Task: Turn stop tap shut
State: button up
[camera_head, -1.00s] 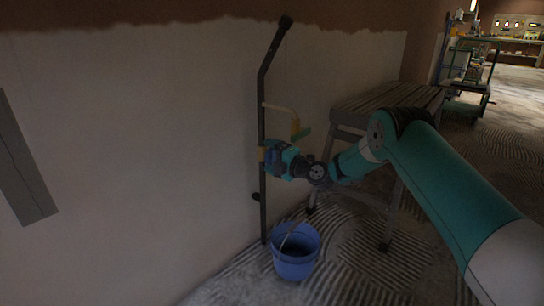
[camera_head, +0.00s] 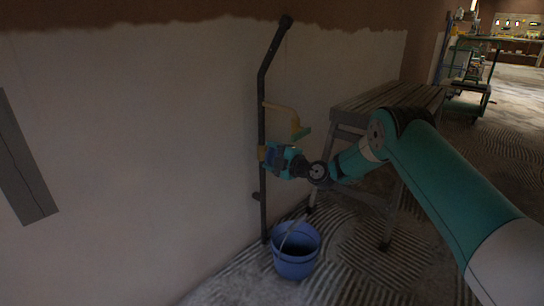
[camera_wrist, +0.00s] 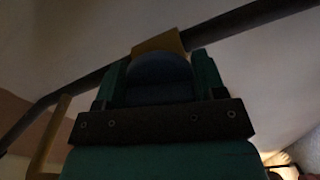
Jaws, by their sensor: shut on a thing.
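The stop tap is on a dark upright pipe (camera_head: 262,210) against the wall. Its brass-coloured body (camera_head: 262,153) shows on the pipe, and again in the wrist view (camera_wrist: 158,43). My gripper (camera_head: 273,157) is at the tap from the right, its teal fingers on either side of the blue handle. In the wrist view the dark blue, rounded handle (camera_wrist: 158,78) sits between the two green fingers, with the brass body just beyond. My gripper is shut on this handle. My fingers hide much of the handle in the head view, so its turn angle is unclear.
A tan side branch (camera_head: 284,118) with a green end leaves the pipe above my gripper. A blue bucket (camera_head: 296,258) stands on the ridged floor below. A slatted bench (camera_head: 385,100) stands close behind my arm. A grey strip (camera_head: 27,170) is on the left wall.

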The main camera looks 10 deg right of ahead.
jog(key=m, duration=0.4)
jog(key=shift+m+p, duration=0.35)
jog(key=shift+m, duration=0.05)
jog(key=m+p, duration=0.1)
jog(key=m, duration=0.2)
jog(key=shift+m, duration=0.3)
jog(key=m+p, duration=0.1)
jog(key=m, duration=0.3)
jog(key=shift+r, duration=0.1)
jog(key=m+p, duration=0.1)
jog(key=m, duration=0.3)
jog(key=shift+d+p, duration=0.1)
jog(key=shift+p, duration=0.2)
jog(key=m+p, duration=0.1)
jog(key=m, duration=0.3)
jog(key=shift+m, duration=0.3)
jog(key=m+p, duration=0.1)
jog(key=m, duration=0.2)
jog(key=shift+m, duration=0.4)
jog(key=m+p, duration=0.1)
jog(key=m, duration=0.3)
jog(key=shift+w+m+p, duration=0.1)
jog(key=shift+m+p, duration=0.3)
jog(key=shift+m, duration=1.6)
